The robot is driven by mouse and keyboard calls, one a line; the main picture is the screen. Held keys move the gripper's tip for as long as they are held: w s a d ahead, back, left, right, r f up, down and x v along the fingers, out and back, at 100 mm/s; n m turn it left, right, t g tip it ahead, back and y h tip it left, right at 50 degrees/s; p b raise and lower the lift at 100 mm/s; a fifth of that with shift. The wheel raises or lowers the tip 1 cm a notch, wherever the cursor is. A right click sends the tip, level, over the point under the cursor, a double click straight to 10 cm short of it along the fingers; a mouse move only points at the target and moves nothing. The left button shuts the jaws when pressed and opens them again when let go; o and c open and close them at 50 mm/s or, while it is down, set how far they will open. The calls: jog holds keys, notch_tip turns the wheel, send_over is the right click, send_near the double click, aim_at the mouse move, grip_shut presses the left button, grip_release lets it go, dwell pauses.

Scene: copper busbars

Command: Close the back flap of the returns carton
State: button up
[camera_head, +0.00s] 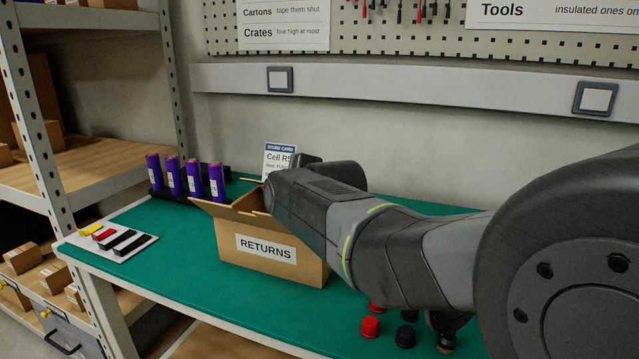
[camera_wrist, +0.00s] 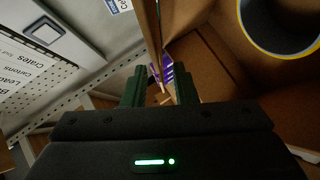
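The returns carton (camera_head: 290,268) stands on the green bench top with its label facing me. Its left flap (camera_head: 222,210) sticks outward and the top is open. A brown edge (camera_head: 250,181) shows at the back, mostly hidden by my arm. In the wrist view the carton's inside (camera_wrist: 210,62) is on the right, and an upright cardboard flap (camera_wrist: 151,28), seen nearly edge-on, runs down toward the gap between my fingers. My gripper (camera_wrist: 160,82) is open, its two green fingers apart. I cannot tell whether either touches the flap. The head view hides the fingers.
Purple cells (camera_head: 194,178) in a black holder stand behind left of the carton. A white tray (camera_head: 117,243) lies at the left. Red and black caps (camera_head: 370,326) lie in front right. A store card (camera_head: 278,158) stands behind. A dark round thing (camera_wrist: 282,18) shows in the wrist view.

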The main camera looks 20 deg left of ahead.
jog(key=shift+p+v, duration=0.55)
jog(key=shift+v, duration=2.1)
jog(key=shift+c, duration=0.4)
